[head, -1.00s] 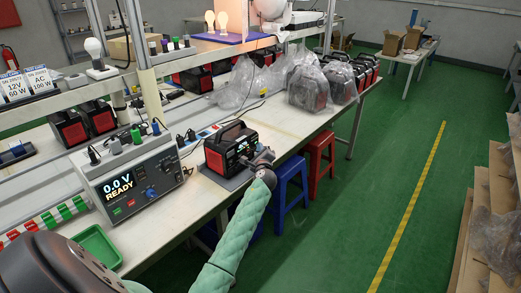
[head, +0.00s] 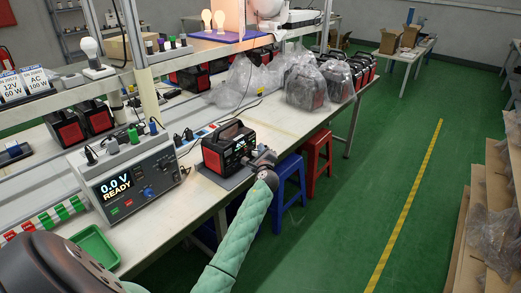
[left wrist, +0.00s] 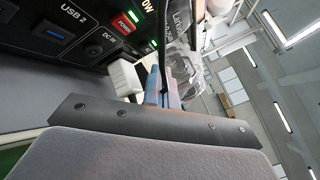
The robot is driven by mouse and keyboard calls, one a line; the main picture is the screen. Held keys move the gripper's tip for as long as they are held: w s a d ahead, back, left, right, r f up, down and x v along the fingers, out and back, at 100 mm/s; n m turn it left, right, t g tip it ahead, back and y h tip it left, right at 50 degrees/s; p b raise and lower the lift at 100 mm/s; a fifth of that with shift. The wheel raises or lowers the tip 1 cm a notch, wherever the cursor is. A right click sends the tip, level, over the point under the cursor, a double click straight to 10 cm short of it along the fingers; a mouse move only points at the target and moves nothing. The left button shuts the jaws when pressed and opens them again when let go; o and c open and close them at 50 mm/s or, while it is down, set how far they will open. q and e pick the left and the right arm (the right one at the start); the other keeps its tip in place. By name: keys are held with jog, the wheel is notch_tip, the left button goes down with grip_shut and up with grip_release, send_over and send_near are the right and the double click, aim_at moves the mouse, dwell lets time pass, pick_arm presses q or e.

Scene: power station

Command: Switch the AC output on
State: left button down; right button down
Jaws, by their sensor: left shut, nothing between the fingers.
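The power station (head: 228,147), a black and red box with a top handle, stands on a grey mat near the bench's front edge. My left gripper (head: 264,158) is at its front panel, on the right side of the box in the head view. In the left wrist view the shut, empty fingers (left wrist: 161,84) are close to the black panel (left wrist: 75,35). That panel shows a USB 2 port, a DC label, a red POWER button (left wrist: 124,23) and lit green lights. I cannot make out the AC output switch or whether the fingertips touch the panel.
A bench meter (head: 133,180) reading "0.0 V READY" stands left of the power station, with a green tray (head: 94,250) in front. Bagged units (head: 305,85) stand farther back. A blue stool (head: 289,180) and a red stool (head: 318,150) are beside the bench.

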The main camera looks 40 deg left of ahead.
pick_arm(q)
jog(key=d, duration=0.5)
jog(key=shift+s+d, duration=0.15)
jog(key=shift+d, duration=0.2)
dwell(0.6)
